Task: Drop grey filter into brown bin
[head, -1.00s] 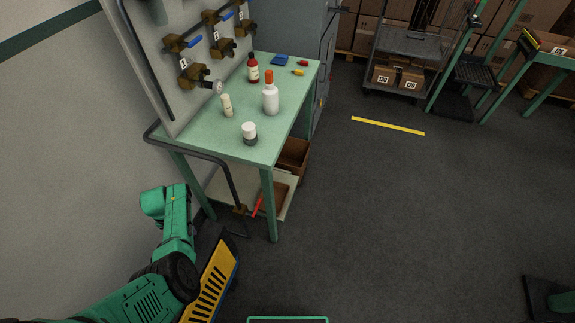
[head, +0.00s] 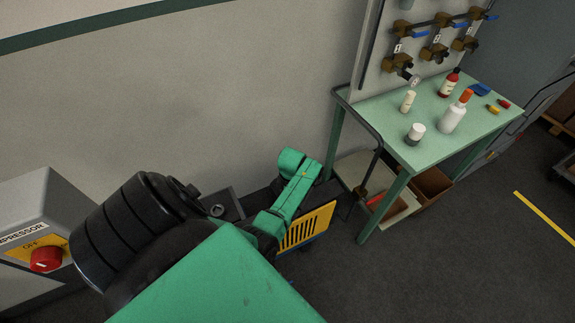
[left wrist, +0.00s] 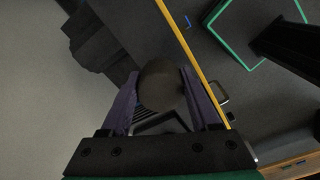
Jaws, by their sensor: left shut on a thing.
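In the left wrist view my left gripper (left wrist: 161,78) is shut on a dark grey-brown rounded thing (left wrist: 162,90), which I take to be the grey filter. It sits between the two fingers. In the head view my left arm reaches in from the lower left, and I cannot make out its fingers or the filter. A brown open box (head: 434,184), possibly the brown bin, is under the green table, partly hidden by the tabletop and a leg. My right gripper is not in view.
The green table (head: 440,143) holds bottles, a white-capped jar (head: 415,133) and small coloured items. A valve panel (head: 372,70) stands behind it. A compressor box with a red knob (head: 46,259) is at the left. A yellow slotted panel (head: 308,228) is beside my arm.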

